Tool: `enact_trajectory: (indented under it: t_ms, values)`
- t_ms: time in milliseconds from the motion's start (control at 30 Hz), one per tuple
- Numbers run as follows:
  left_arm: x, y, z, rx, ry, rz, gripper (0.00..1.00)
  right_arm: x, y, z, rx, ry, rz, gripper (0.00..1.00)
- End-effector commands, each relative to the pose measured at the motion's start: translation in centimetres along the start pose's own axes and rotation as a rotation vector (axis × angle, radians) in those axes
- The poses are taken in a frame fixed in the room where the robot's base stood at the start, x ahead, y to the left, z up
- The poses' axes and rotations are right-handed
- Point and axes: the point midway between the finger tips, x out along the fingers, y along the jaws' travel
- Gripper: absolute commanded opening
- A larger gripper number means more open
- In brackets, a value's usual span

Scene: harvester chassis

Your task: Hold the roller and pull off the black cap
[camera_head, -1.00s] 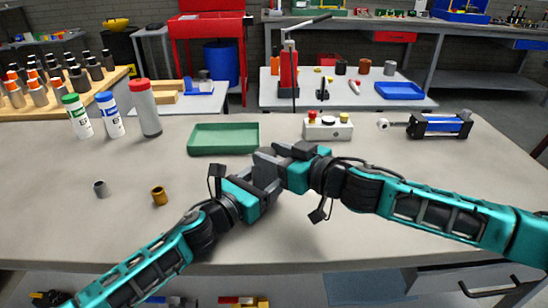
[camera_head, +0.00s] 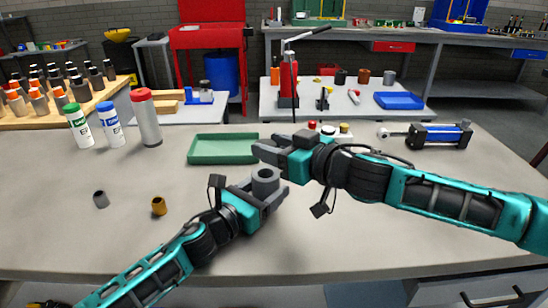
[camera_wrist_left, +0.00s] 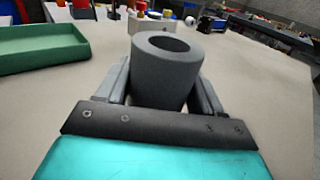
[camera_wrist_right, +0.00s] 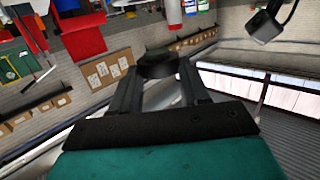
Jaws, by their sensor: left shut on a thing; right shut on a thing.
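The grey roller (camera_head: 266,182) is a hollow cylinder held upright in my left gripper (camera_head: 268,188). It fills the space between the fingers in the left wrist view (camera_wrist_left: 162,75), its open bore facing up. My right gripper (camera_head: 268,150) is just above and behind the roller, apart from it. In the right wrist view, my right gripper (camera_wrist_right: 158,75) is shut on the round black cap (camera_wrist_right: 157,63) at its fingertips. The cap is off the roller.
A green tray (camera_head: 222,149) lies behind the grippers. A small grey cylinder (camera_head: 100,199) and a brass one (camera_head: 159,206) stand at the left. Three bottles (camera_head: 149,120) stand at the back left. A button box (camera_head: 328,131) and a blue-black cylinder unit (camera_head: 440,135) are at the back right.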

Motion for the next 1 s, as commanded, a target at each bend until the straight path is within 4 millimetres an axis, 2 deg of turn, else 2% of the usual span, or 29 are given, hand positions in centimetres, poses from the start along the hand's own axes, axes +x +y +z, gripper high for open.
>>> enact_trajectory:
  t_ms: [100, 300, 333, 633, 867, 1000]
  values:
    - [-0.01, 0.01, -0.04, 0.0, 0.001, 0.0, 0.12, -0.15, 0.02, -0.78, -0.001, -0.001, 0.001, 0.09]
    - [-0.01, 0.01, -0.03, 0.0, 0.001, 0.0, 0.12, -0.16, 0.02, -0.83, 0.0, -0.002, 0.001, 0.09]
    - [-0.01, 0.01, -0.03, 0.0, 0.001, 0.0, 0.68, -0.16, 0.02, -0.83, 0.0, -0.002, 0.001, 0.09]
    - [-0.01, 0.01, -0.02, 0.0, 0.0, 0.0, 0.97, -0.15, 0.01, -0.84, 0.001, -0.001, 0.001, 0.09]
    - [-0.04, 0.01, -0.01, 0.0, 0.0, 0.0, 0.97, -0.15, 0.01, -0.84, 0.001, -0.001, 0.0, 0.09]
    - [-0.83, 0.07, -0.05, 0.001, 0.001, 0.001, 0.97, -0.16, 0.0, -0.94, 0.001, -0.001, 0.0, 0.09]
